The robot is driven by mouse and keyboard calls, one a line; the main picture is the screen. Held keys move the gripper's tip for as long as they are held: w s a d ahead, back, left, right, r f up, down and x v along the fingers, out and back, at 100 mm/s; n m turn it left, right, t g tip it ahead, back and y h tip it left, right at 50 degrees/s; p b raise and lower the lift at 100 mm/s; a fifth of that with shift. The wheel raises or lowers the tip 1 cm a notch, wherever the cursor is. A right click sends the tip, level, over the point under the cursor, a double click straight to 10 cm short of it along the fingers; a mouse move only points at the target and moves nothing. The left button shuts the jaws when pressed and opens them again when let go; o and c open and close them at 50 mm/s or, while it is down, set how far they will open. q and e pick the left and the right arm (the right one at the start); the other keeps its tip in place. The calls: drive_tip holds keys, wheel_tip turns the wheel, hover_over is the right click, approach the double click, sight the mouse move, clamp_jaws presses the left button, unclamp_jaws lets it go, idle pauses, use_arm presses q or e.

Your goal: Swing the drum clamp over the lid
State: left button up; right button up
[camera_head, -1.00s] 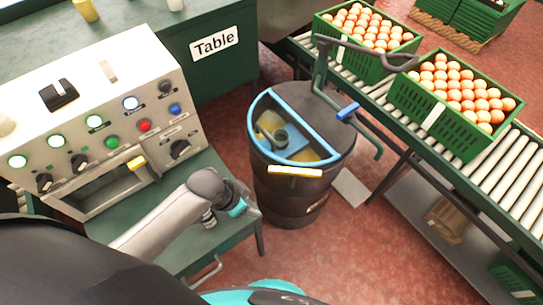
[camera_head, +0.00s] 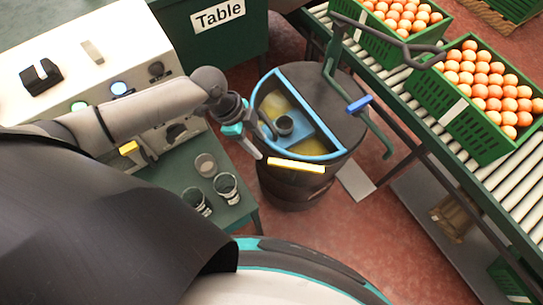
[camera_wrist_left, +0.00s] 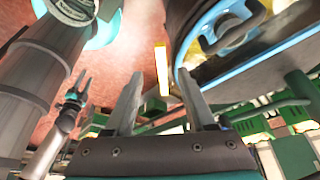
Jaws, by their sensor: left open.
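The dark drum (camera_head: 290,186) stands on the floor with a blue-rimmed half opening and yellowish contents inside. Its dark lid half (camera_head: 315,92) is at the right. A yellow bar (camera_head: 296,165) is on the drum's near side; it also shows in the wrist view (camera_wrist_left: 162,70). A green clamp-like arm (camera_head: 331,58) with a dark bent bar rises behind the lid, and a blue grip (camera_head: 360,103) is at the lid's right edge. My left gripper (camera_head: 264,146) is open and empty at the drum's near left rim, close to the yellow bar. An arm with prongs (camera_wrist_left: 76,95), possibly my right one, shows small in the wrist view.
A control panel (camera_head: 110,62) and a green bench (camera_head: 178,170) with several glasses stand left.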

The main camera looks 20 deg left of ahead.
sight(274, 161)
use_arm(q)
drive_tip(key=b+x, duration=0.2)
drive_tip(key=x, duration=0.7)
drive_tip(key=shift+f, duration=0.15)
drive_tip(key=shift+c, duration=0.2)
clamp_jaws()
idle(0.9)
